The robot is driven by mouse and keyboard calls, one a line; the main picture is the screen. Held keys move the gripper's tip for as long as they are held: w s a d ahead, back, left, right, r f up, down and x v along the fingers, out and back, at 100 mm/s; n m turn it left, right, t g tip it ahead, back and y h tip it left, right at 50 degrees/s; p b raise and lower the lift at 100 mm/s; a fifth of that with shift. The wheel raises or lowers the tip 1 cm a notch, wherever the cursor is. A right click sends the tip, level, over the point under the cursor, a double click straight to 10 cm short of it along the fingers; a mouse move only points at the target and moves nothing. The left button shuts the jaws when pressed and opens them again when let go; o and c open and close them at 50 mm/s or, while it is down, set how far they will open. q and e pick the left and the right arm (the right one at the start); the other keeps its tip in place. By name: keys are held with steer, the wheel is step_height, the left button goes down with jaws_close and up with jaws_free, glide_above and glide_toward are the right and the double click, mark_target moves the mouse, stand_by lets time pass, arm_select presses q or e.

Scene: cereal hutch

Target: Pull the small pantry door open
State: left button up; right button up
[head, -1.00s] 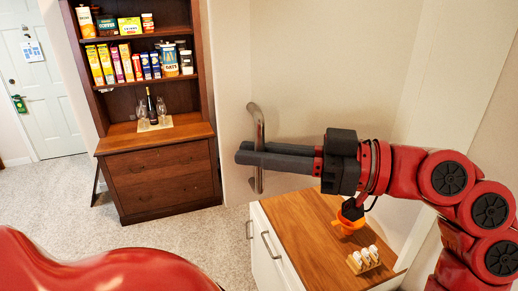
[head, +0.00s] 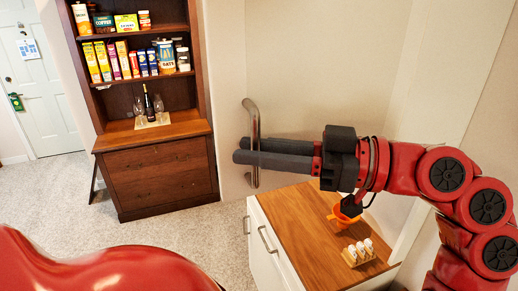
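The pale pantry door (head: 320,70) stands upright in the middle of the head view, with a tall metal handle (head: 251,115) near its left edge. My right gripper (head: 240,153) comes in from the right, and its two long dark fingers lie across the handle at mid-height. The fingertips reach just past the handle to the left. The fingers hide part of the handle; its upper and lower ends show. I cannot tell whether they press on it. My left gripper is not in view.
A low cabinet with a wooden top (head: 300,225) stands below my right arm, holding an orange cup (head: 345,216) and a small rack of white items (head: 359,251). A dark wooden hutch (head: 160,178) with groceries stands to the left. Carpeted floor (head: 55,195) is clear there.

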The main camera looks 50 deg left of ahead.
steer(key=shift+w, duration=0.1)
steer(key=b+v, duration=0.3)
steer(key=v, duration=1.4)
steer(key=shift+d+b, duration=0.2)
steer(key=shift+b, duration=0.2)
